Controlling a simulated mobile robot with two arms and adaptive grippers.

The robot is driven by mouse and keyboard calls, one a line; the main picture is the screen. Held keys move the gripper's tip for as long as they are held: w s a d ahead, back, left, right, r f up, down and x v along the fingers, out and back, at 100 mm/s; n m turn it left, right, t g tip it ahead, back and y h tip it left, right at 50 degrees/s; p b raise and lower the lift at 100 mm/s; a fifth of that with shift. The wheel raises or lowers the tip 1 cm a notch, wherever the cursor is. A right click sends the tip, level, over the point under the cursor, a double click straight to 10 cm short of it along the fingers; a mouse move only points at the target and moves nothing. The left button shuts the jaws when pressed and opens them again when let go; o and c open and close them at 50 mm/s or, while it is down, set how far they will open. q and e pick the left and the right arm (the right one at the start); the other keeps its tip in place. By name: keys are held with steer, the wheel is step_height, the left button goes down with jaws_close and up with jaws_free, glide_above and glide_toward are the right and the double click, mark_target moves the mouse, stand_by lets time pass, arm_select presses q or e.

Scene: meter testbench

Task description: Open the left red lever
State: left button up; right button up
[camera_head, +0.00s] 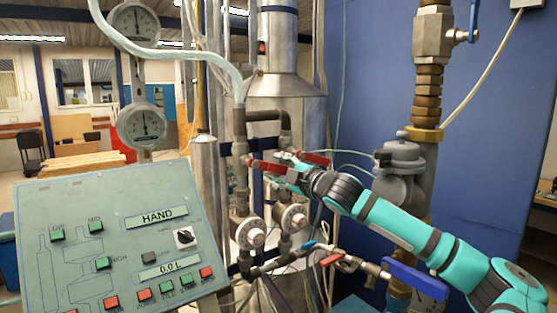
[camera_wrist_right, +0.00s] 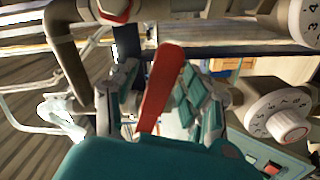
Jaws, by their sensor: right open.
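The left red lever (camera_head: 266,167) sits at the top of the left valve pipe in the head view. My right gripper (camera_head: 287,170) is at its right end. In the right wrist view the lever (camera_wrist_right: 160,88) lies between the two spread fingers of my right gripper (camera_wrist_right: 157,92), with gaps on both sides. The right red lever (camera_head: 314,157) is just behind and to the right of the gripper; a red part at the top of the wrist view (camera_wrist_right: 115,13) appears to belong to it. My left gripper is not seen.
Two white round dials (camera_head: 250,233) (camera_head: 294,217) sit on the pipes below the levers. A green control panel (camera_head: 110,240) stands at front left. Thick brass piping (camera_head: 427,80) rises at right, and a blue-handled valve (camera_head: 415,280) is low at right.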

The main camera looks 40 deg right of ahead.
jaws_close()
stand_by(0.4)
steer(key=shift+w, duration=0.1)
